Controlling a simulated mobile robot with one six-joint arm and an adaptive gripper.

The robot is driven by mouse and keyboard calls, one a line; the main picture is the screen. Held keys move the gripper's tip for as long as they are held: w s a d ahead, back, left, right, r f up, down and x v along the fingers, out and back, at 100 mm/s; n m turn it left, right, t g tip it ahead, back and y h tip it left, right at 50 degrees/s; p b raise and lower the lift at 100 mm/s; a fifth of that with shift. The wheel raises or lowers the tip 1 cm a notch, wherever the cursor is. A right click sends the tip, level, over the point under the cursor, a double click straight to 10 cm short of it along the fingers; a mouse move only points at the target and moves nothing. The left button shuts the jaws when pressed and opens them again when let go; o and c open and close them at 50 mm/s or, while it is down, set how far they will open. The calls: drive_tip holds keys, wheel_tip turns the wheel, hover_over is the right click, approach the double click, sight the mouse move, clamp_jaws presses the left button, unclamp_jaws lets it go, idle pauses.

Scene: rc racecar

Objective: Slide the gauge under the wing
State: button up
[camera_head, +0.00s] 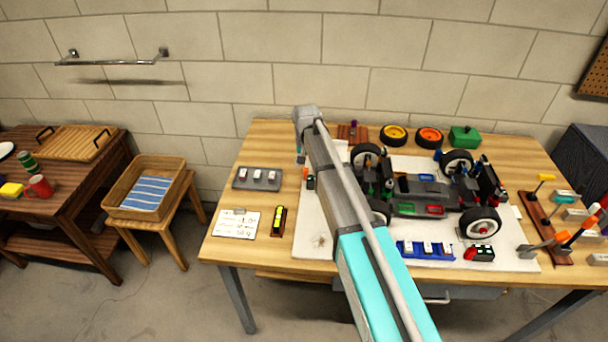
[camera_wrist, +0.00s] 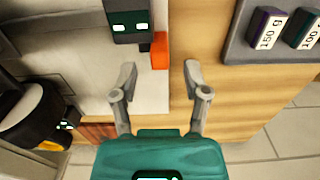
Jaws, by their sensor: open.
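My gripper (camera_head: 301,158) hangs pointing down over the left part of the table. In the wrist view its two fingers (camera_wrist: 159,76) are apart with nothing between them. A small dark block with an orange part (camera_head: 310,179) stands on the left edge of the white mat. It also shows in the wrist view (camera_wrist: 131,22), just beyond the fingertips and not touching them. It may be the gauge; I cannot be sure. The racecar (camera_head: 405,208) sits on the mat, partly hidden by my arm. A dark upright panel (camera_head: 489,183) at its right end looks like the wing.
A grey tray of weights (camera_head: 257,185), a printed card (camera_head: 236,224) and a yellow level (camera_head: 279,219) lie left of the mat (camera_head: 312,238). Loose wheels (camera_head: 429,138) and a green box (camera_head: 465,136) stand behind the car. A blue rack (camera_head: 425,251) lies in front.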

drive_tip(key=shift+f+b, duration=1.1)
drive_tip(key=shift+f, duration=0.3)
clamp_jaws()
